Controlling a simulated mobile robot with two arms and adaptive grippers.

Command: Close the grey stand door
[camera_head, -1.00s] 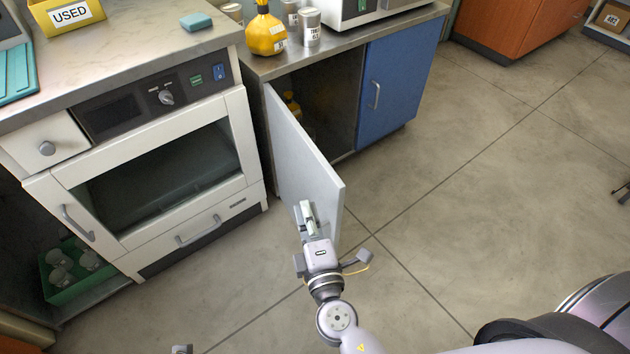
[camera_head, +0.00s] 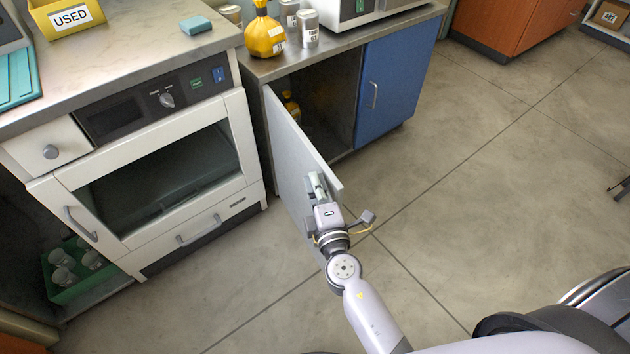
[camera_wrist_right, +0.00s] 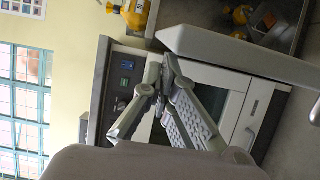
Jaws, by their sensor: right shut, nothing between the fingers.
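The grey stand door (camera_head: 290,160) stands open, swung out from the left side of the stand beside the blue door. Its outer face is toward the left in the head view. My right gripper (camera_head: 315,180) is shut and empty, in front of that face near the free edge, and covers part of it. I cannot tell whether it touches the door. In the right wrist view, the shut fingers (camera_wrist_right: 166,72) show just below the pale door edge (camera_wrist_right: 235,52). My left gripper is not in view.
The blue door (camera_head: 388,85) is shut. A yellow bottle (camera_head: 265,35) and metal cans stand on the stand top. Another yellow bottle (camera_head: 291,105) is inside the open compartment. The white oven (camera_head: 200,212) stands left of the door.

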